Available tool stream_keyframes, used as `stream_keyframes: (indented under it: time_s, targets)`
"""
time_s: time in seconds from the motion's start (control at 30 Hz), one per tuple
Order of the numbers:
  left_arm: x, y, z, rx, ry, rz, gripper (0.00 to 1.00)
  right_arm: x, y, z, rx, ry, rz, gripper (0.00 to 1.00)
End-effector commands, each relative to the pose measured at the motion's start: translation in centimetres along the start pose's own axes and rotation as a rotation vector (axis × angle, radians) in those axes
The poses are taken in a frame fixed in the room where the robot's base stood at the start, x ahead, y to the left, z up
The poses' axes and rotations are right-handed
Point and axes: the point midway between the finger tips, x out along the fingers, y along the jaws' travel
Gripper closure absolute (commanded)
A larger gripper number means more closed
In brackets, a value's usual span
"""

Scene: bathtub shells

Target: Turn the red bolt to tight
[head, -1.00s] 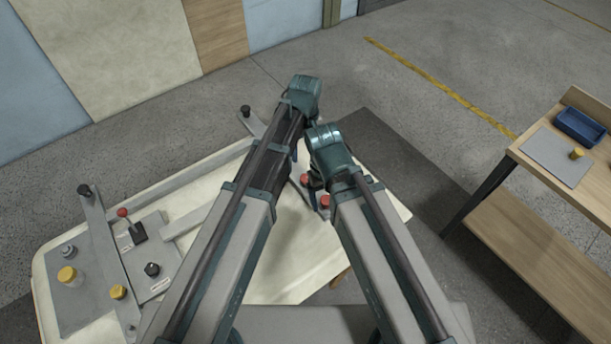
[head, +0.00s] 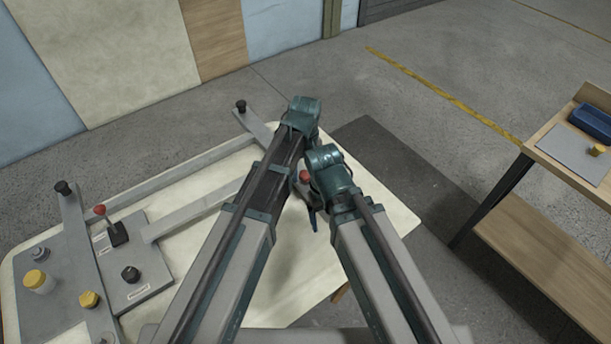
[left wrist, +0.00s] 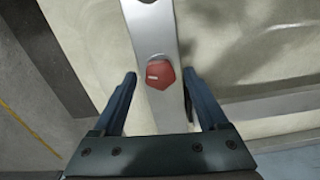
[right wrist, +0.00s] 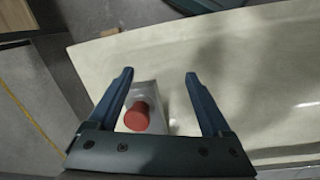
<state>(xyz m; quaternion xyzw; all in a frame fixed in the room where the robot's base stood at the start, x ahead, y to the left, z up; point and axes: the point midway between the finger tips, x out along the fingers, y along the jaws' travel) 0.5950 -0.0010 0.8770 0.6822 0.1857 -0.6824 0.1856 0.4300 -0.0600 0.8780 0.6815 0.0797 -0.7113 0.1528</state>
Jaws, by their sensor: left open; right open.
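A red bolt head (left wrist: 159,72), many-sided with a small white mark, sits on a grey metal bar in the left wrist view. My left gripper (left wrist: 159,76) is open, its two fingers on either side of the bar, with the bolt head between the fingertips in the picture. I cannot tell whether they touch it. My right gripper (right wrist: 159,74) is open and empty. A red round-topped knob (right wrist: 137,117) on a grey plate shows between its fingers, nearer the left one. In the head view a red top (head: 304,176) shows between my arms, which hide much around it.
The pale panel (head: 290,275) carries grey bars, a lever with a red ball (head: 99,210), a dark knob (head: 130,274) and yellow-topped parts (head: 38,281). A wooden workbench (head: 525,245) with a blue bin (head: 592,120) stands at the right. Floor lies open between.

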Motion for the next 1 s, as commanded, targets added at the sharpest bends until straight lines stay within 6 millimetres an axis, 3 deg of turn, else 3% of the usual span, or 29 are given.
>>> stream_keyframes:
  time_s: [0.27, 0.67, 1.0]
  targets:
    - [0.04, 0.00, 0.00, 0.000, 0.000, 0.000, 0.26, 0.04, 0.00, 0.00, 0.000, 0.000, 0.000, 0.17]
    - [0.05, 0.00, 0.00, 0.000, 0.000, 0.000, 0.98, 0.05, -0.01, 0.00, 0.000, 0.000, 0.000, 0.17]
    - [0.05, 0.00, 0.00, 0.037, 0.000, 0.000, 1.00, 0.05, 0.00, 0.00, 0.000, 0.000, 0.000, 0.17]
